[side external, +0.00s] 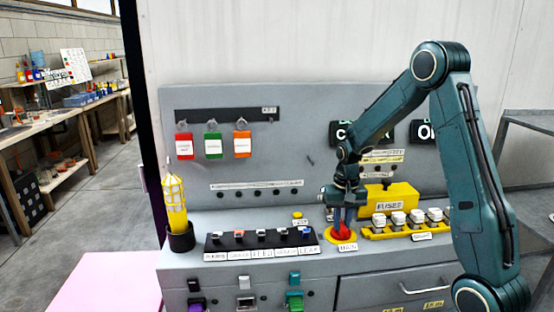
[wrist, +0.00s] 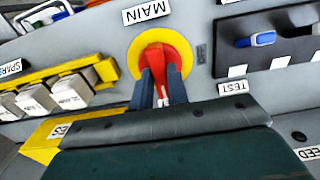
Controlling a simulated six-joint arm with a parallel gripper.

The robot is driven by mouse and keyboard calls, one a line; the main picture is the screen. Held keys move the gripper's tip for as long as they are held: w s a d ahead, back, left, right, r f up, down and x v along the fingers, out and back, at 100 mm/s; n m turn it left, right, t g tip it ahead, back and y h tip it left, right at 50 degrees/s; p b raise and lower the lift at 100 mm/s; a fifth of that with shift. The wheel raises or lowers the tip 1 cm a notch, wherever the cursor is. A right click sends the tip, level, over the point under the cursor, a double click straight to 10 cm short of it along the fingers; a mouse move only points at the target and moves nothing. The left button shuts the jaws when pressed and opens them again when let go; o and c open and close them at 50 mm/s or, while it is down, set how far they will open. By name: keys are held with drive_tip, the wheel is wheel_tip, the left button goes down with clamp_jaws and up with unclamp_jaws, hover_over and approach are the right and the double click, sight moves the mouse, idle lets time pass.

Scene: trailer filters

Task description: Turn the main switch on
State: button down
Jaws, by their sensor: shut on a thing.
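The main switch is a red knob (side external: 342,232) on a round yellow plate, above the MAIN label (side external: 347,247) on the panel's sloped deck. The red knob also shows in the wrist view (wrist: 160,58), with the yellow plate around it. My gripper (side external: 343,222) points down at the knob from above. In the wrist view its two dark fingers (wrist: 161,85) sit on either side of the knob's red grip and are shut on it. The fingers hide part of the grip.
A yellow FUSES box (side external: 389,200) and a row of white-capped fuses (side external: 405,219) stand right of the switch. A black strip of small switches (side external: 262,240) lies to the left. A yellow lamp (side external: 176,200) stands in a black cup farther left. Coloured tags hang on the back panel.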

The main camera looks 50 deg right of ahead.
sight(342, 224)
idle(0.3)
drive_tip(key=c, duration=1.4)
unclamp_jaws()
drive_tip(key=shift+o, duration=0.2)
drive_tip(key=shift+r, duration=0.1)
wheel_tip(342, 224, up, 14)
drive_tip(key=shift+f, duration=0.2)
drive_tip(key=shift+a, duration=0.1)
